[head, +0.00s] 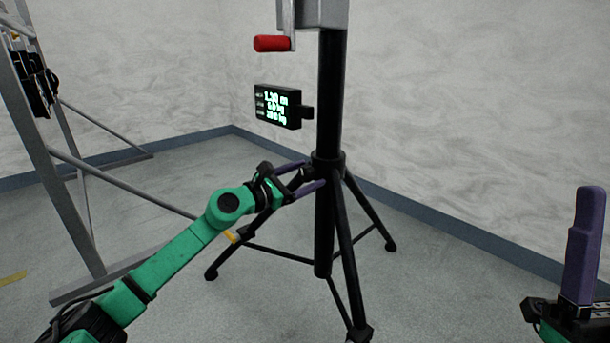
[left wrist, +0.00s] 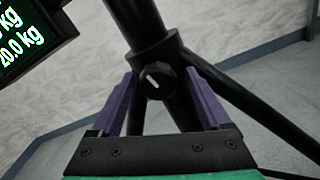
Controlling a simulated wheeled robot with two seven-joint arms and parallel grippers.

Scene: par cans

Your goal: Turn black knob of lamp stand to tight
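The lamp stand (head: 331,90) is a black tripod with a thick upright pole. Its round black knob (left wrist: 157,83) sits on the collar and shows in the left wrist view. A short white mark on its face slants toward the upper left. My left gripper (head: 315,174) reaches the collar from the left. In the left wrist view its purple fingers (left wrist: 160,86) stand on both sides of the knob, with gaps showing, so it is open around it. The knob cannot be made out in the head view. My right gripper (head: 583,245) is at the right edge, apart from the stand, partly cut off.
A black display (head: 277,107) with green digits hangs beside the pole, above my left gripper. A red crank handle (head: 272,43) is higher up. Splayed tripod legs (head: 357,265) stand below. A grey metal frame (head: 60,170) stands at the left. The floor at right is clear.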

